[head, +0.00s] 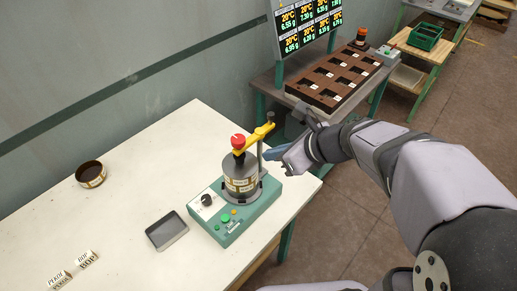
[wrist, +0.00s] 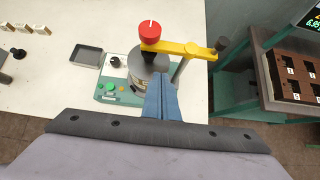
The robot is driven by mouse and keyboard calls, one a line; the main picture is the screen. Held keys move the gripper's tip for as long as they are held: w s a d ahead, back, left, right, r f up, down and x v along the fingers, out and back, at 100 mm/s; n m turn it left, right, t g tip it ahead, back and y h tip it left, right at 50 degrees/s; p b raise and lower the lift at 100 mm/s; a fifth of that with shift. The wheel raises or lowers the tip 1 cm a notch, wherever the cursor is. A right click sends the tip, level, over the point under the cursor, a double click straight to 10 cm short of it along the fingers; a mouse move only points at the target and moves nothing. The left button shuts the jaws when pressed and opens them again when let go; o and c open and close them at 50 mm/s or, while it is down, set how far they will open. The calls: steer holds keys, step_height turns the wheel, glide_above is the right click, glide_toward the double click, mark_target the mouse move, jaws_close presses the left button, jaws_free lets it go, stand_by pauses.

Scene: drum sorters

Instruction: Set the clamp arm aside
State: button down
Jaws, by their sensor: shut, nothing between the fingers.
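The yellow clamp arm (head: 256,137) lies across the top of a grey sieve drum (head: 240,178) on a green machine (head: 232,221). Its red knob (head: 238,141) is above the drum's middle, and its other end is on a post at the right. In the wrist view the clamp arm (wrist: 188,48) runs from the red knob (wrist: 150,30) to a dark end knob. My gripper (head: 270,154) is shut and empty, just right of the post in the head view. Its blue fingers (wrist: 160,80) cover part of the drum and machine in the wrist view. Contact cannot be told.
A shallow grey tray (head: 167,231) lies left of the machine. A round tin (head: 91,174) and small labelled blocks (head: 73,270) stand farther left on the white table (head: 130,200). A brown compartment rack (head: 335,78) and a display (head: 308,22) stand beyond. Much of the white table is clear.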

mark_target(255, 133)
steer(key=shift+w+a+f+p, duration=0.25)
steer(key=shift+w+a+p, duration=0.1)
steer(key=shift+w+a, duration=0.55)
steer(key=shift+w+a+f+p, duration=0.2)
steer(key=shift+w+a+p, duration=0.1)
steer(key=shift+w+a, duration=0.55)
